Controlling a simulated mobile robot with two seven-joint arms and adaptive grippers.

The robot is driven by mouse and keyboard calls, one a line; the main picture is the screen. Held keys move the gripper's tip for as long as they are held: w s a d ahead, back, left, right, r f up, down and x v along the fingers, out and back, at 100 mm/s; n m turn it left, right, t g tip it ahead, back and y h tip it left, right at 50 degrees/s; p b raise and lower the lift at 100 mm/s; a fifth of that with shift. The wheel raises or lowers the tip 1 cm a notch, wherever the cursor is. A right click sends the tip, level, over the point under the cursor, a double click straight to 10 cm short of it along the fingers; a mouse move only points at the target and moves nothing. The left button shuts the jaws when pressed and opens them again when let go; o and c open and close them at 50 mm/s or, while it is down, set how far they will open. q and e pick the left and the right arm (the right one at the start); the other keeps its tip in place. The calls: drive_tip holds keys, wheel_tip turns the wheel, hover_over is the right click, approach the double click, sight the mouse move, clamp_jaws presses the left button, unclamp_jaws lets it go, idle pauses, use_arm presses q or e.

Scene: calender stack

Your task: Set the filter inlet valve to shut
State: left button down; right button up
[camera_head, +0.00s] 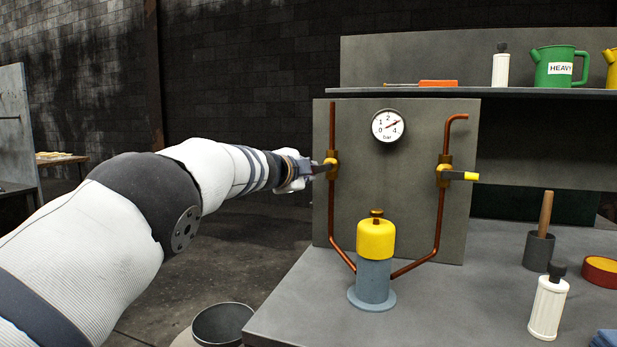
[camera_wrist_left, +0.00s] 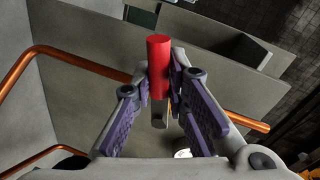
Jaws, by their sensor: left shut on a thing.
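The filter (camera_head: 376,238) has a yellow top and grey-blue body, with a copper pipe on each side. A brass valve (camera_head: 332,160) sits on the left pipe; another brass valve (camera_head: 444,168) with a yellow-tipped lever (camera_head: 465,176) sits on the right pipe. No label names the inlet. My left gripper (camera_head: 312,170) is at the left valve, shut on its lever, which points left across the upright pipe. In the left wrist view the red-ended lever (camera_wrist_left: 159,62) lies between the fingers of the left gripper (camera_wrist_left: 160,90). My right gripper is not in view.
A pressure gauge (camera_head: 388,126) is on the grey panel (camera_head: 400,190) between the pipes. A white bottle (camera_head: 548,303) and a dark pot (camera_head: 539,250) stand on the bench's right. A bucket (camera_head: 222,325) stands below the bench's left edge. A shelf (camera_head: 560,93) runs at the back.

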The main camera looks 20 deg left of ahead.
use_arm(q)
drive_tip(key=shift+a+r+m+y, duration=0.15)
drive_tip(key=shift+r+m+y, duration=0.3)
drive_tip(key=shift+m, duration=0.75)
drive_tip(key=shift+r, duration=0.15)
drive_tip(key=c, duration=1.6)
unclamp_jaws()
drive_tip(key=shift+w, duration=0.1)
